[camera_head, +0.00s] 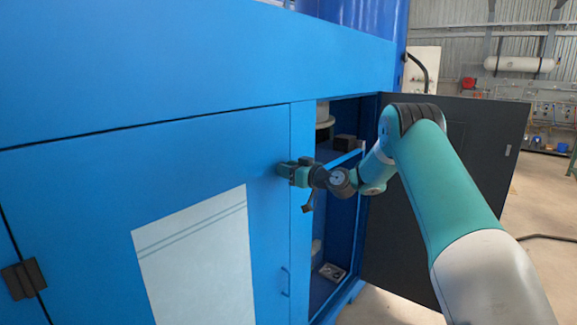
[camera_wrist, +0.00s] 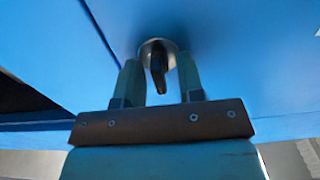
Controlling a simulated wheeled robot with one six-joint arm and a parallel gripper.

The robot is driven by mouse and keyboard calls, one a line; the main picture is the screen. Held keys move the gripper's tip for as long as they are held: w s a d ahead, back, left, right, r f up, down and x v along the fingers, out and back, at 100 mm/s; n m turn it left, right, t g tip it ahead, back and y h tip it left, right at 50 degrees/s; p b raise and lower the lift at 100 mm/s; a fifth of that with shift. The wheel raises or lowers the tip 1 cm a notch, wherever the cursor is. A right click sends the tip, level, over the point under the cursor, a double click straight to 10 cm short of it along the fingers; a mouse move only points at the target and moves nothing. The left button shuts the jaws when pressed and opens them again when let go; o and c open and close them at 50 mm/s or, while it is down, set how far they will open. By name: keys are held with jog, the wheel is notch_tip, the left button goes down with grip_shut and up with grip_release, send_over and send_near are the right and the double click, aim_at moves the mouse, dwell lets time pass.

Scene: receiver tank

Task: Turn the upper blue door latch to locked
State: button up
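The upper latch shows in the wrist view as a black lever (camera_wrist: 158,78) on a round metal base (camera_wrist: 150,46), set in the blue door near a seam. The lever points down in that picture, towards my gripper. My gripper (camera_wrist: 158,62) is open, with one finger on each side of the lever and a gap to both sides. In the head view my gripper (camera_head: 283,170) is at the right edge of the closed blue door (camera_head: 90,190) and hides the latch. Whether the fingertips touch the door cannot be told.
A blue handle (camera_head: 286,281) sits lower on the same door. A black hinge (camera_head: 24,279) is at the far left.

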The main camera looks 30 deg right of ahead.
jog(key=shift+c, duration=0.4)
grip_shut()
jog(key=shift+f, duration=0.1)
jog(key=m+b, duration=0.2)
jog(key=shift+f+m+b, duration=0.1)
jog(key=shift+m+b, duration=0.2)
jog(key=shift+m, duration=0.1)
jog(key=m+b, duration=0.1)
jog(key=m, duration=0.2)
jog(key=shift+d+m+b, duration=0.15)
jog(key=shift+m+b, duration=0.15)
jog(key=m, duration=0.5)
jog(key=shift+m, duration=0.3)
jog(key=m+p, duration=0.1)
jog(key=m, duration=0.4)
jog(key=shift+w+d+m, duration=0.1)
jog(key=shift+m, duration=0.3)
